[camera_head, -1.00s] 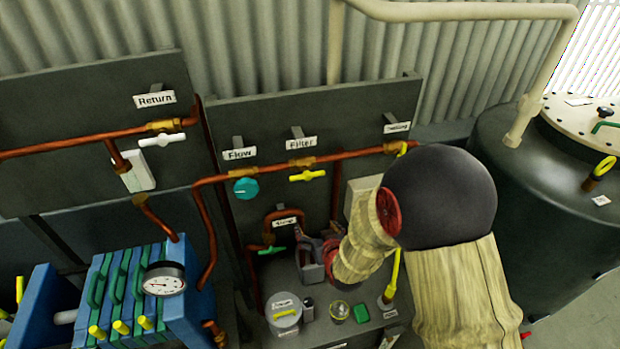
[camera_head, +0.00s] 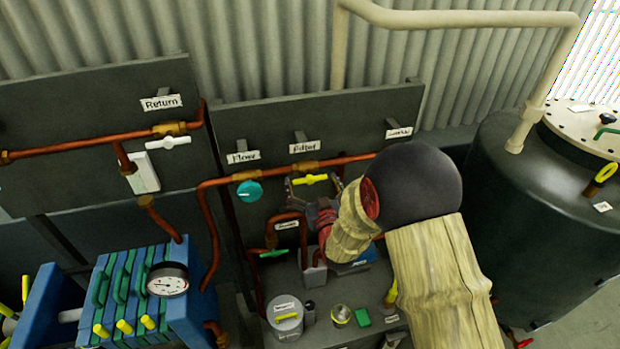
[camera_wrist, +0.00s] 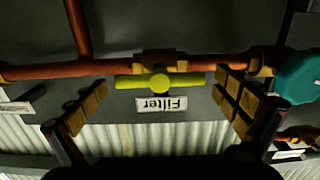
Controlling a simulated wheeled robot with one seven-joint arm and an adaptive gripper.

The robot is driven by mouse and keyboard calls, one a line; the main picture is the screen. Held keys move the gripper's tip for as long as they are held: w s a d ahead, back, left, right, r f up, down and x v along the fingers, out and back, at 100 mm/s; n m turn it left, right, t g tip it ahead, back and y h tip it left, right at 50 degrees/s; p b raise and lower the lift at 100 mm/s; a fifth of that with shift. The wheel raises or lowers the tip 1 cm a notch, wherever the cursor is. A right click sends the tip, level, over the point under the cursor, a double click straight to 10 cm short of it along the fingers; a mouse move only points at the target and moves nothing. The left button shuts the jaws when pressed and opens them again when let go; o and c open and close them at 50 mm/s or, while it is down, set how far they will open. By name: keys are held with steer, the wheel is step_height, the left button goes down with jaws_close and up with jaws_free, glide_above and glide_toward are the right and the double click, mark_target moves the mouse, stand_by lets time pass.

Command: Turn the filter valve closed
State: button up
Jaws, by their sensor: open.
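The filter valve has a yellow bar handle (camera_head: 310,179) lying roughly along the copper pipe, under the "Filter" label (camera_head: 303,147). In the wrist view, upside down, the yellow handle (camera_wrist: 160,81) is level and its label (camera_wrist: 161,104) shows beyond it. My gripper (camera_head: 312,190) is just below the handle in the head view. In the wrist view my gripper (camera_wrist: 165,100) is open, with one finger on each side of the handle. No contact with the handle is visible.
A teal knob (camera_head: 249,191) under the "Flow" label is just left of the filter valve; it also shows in the wrist view (camera_wrist: 298,78). A green-handled valve (camera_head: 273,253) is below. A pot (camera_head: 285,316) and small items stand on the bench. A dark tank (camera_head: 530,200) is at right.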

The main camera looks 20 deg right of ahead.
steer(key=shift+w, duration=0.45)
steer(key=shift+c, duration=0.3)
steer(key=c, duration=1.1)
